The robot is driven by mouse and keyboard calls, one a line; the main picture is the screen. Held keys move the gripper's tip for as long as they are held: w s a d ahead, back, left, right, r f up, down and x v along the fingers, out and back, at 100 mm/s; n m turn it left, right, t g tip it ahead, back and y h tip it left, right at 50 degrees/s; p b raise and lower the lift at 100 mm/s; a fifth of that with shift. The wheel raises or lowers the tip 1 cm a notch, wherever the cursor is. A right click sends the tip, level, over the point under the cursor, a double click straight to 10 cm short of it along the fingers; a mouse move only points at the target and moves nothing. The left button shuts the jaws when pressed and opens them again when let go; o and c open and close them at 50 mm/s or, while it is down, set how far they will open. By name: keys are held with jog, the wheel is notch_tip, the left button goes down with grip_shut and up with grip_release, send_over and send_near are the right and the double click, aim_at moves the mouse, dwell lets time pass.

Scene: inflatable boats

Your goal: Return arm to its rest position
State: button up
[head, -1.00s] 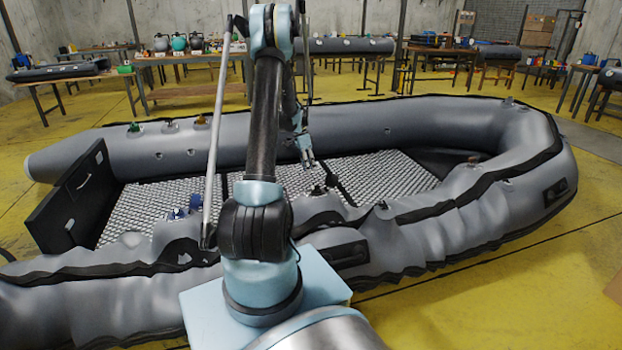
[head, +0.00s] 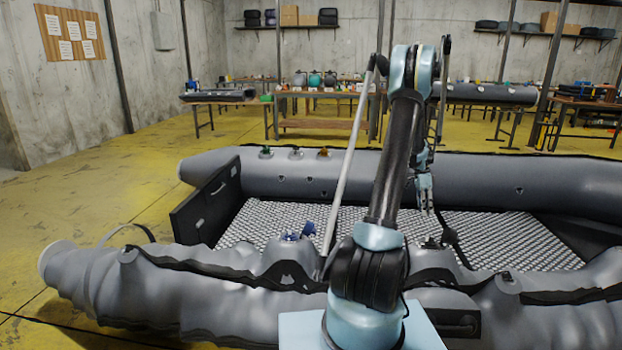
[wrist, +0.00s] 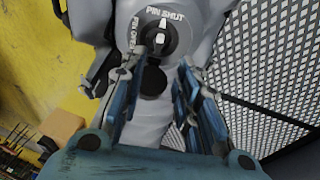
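My arm rises from the front and bends over the grey inflatable boat (head: 345,166). Beyond the fingertips is a round valve (wrist: 165,32) marked "PIN SHUT" and "PIN OPEN" on grey fabric. I cannot tell whether a fingertip touches it.
Several small coloured fittings (head: 296,152) stand on the far tube. The black transom board (head: 206,205) closes the boat's left end. Work tables (head: 325,98) stand behind. The yellow floor (head: 110,185) at left is clear.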

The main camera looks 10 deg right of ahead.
jog(key=s+a+r+n+t, duration=0.1)
jog(key=s+a+r+n, duration=0.6)
jog(key=a, duration=0.6)
jog(key=s+a+r+n+t, duration=0.15)
jog(key=s+a+r, duration=0.25)
jog(key=a+r, duration=0.7)
jog(key=s+a+f+n+t, duration=0.1)
jog(key=s+a+n, duration=0.6)
jog(key=s+a, duration=0.55)
jog(key=s+a+f+n+y, duration=0.1)
jog(key=s+a+f+n, duration=0.1)
jog(key=s, duration=0.3)
jog(key=s+a+f+n+t, duration=0.1)
jog(key=s+a+f+n, duration=0.2)
jog(key=s+a+f, duration=0.1)
jog(key=shift+s+f+y, duration=0.4)
jog(key=shift+s+f, duration=0.2)
jog(key=shift+s, duration=0.55)
jog(key=shift+a, duration=0.25)
